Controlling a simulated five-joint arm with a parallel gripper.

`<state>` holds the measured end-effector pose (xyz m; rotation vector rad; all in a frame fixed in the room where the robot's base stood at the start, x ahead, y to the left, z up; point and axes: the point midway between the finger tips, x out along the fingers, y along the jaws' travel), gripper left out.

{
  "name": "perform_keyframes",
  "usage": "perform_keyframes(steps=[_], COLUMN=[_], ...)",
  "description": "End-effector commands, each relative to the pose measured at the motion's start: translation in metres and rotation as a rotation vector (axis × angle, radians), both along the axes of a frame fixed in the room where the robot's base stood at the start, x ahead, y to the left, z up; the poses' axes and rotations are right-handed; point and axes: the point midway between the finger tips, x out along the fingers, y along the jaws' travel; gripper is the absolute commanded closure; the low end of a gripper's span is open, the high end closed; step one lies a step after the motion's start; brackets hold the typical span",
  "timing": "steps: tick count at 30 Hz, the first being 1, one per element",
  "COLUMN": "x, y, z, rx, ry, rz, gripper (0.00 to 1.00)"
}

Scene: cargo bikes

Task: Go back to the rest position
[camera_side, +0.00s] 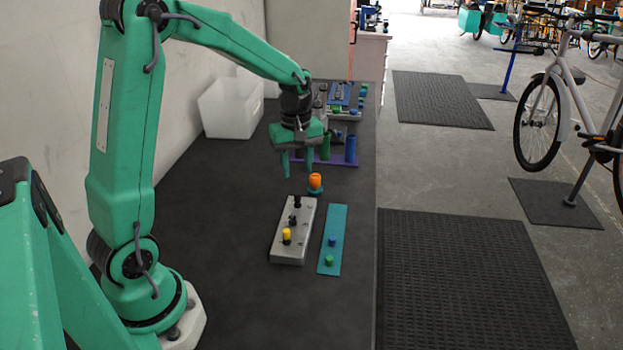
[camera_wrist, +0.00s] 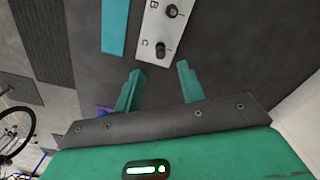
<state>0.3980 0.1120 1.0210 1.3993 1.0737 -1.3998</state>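My gripper (camera_side: 297,165) is green and hangs above the dark bench, pointing down, behind the grey block and left of the orange piece. In the wrist view its two fingers (camera_wrist: 158,88) stand apart with nothing between them. The grey block (camera_side: 280,250) lies on the bench with a yellow-topped peg (camera_side: 287,236) and black pegs on it. The wrist view shows the end of this block (camera_wrist: 150,40), with letters B and C beside two black pegs. A teal strip (camera_side: 328,263) lies to its right, holding a blue piece (camera_side: 332,240) and a green piece (camera_side: 329,260).
An orange piece (camera_side: 315,181) stands on a small teal base behind the block. A purple rack (camera_side: 343,160) with green and blue cylinders stands behind my gripper. A white bin (camera_side: 230,108) stands by the wall. The bench's front left is clear. A bicycle (camera_side: 590,110) stands at right.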

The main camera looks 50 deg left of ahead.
Motion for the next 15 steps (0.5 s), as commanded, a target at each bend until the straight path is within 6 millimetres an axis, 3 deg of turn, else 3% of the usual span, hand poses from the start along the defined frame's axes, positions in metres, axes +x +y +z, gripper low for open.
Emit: perform_keyframes(steps=[8, 15], x=[-0.001, -0.013], y=[-0.002, -0.015], z=[0.005, 0.026], rx=[0.002, 0.016], ry=[-0.006, -0.049], rz=[-0.014, -0.127], gripper=[0.60, 0.60])
